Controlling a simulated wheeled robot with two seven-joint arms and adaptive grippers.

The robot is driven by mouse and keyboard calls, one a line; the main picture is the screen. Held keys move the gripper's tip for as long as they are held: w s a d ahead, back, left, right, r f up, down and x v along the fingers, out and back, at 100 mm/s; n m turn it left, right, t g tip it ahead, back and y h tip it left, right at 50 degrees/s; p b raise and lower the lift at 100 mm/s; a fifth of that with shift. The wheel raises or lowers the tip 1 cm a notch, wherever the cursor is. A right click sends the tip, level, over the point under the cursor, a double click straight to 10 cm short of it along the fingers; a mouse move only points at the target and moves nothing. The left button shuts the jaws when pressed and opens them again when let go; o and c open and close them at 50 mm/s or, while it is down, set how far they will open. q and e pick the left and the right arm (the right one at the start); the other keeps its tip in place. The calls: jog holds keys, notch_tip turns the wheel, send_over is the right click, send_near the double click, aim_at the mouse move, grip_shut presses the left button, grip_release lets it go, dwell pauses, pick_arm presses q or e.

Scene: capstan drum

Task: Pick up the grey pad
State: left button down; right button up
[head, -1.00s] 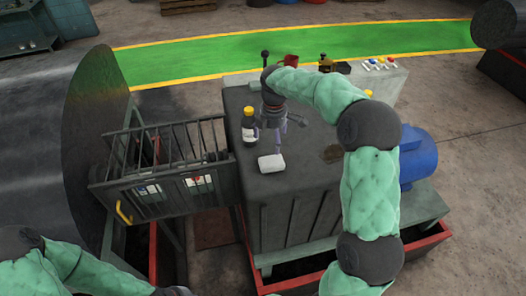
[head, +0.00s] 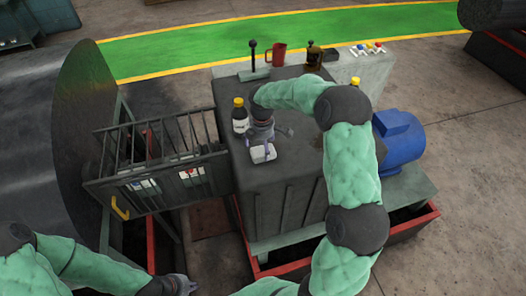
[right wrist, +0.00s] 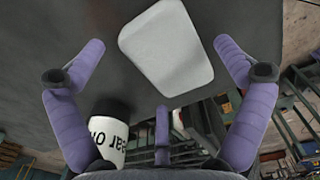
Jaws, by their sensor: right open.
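The grey pad (head: 262,154), a pale block with rounded corners, lies on the dark cabinet top near its front left edge. In the right wrist view the pad (right wrist: 167,45) shows between the spread purple fingers, with a gap to each. My right gripper (head: 262,142) is open over the pad, and its fingers hide part of it in the head view. I cannot tell how high the fingertips are above the top. My left gripper (head: 182,286) is low at the bottom edge of the head view, far from the pad; its jaws are unclear.
A dark bottle (head: 240,118) with a yellow cap and white label stands close behind and left of the pad. A black lever (head: 253,58), a red mug (head: 277,54) and a brass item (head: 314,55) stand at the back. A railed guard (head: 160,165) adjoins the cabinet's left.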

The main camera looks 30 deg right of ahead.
jog(key=shift+f, duration=0.75)
jog(key=c, duration=1)
jog(key=shift+r, duration=0.1)
jog(key=shift+r, duration=0.5)
notch_tip(320, 180, up, 2)
jog(key=shift+r+b, duration=0.1)
jog(key=shift+b, duration=0.6)
jog(key=s+a+r+b, duration=0.1)
jog(key=s+a+r, duration=0.1)
jog(key=s+r, duration=0.1)
jog(key=s+a+r+b, duration=0.1)
jog(key=s+a+r, duration=0.1)
jog(key=s, duration=0.3)
jog(key=s+a+r+b, duration=0.1)
jog(key=s+a+r, duration=0.2)
jog(key=s+r, duration=0.1)
jog(key=shift+a+r, duration=0.1)
jog(key=shift+r, duration=0.25)
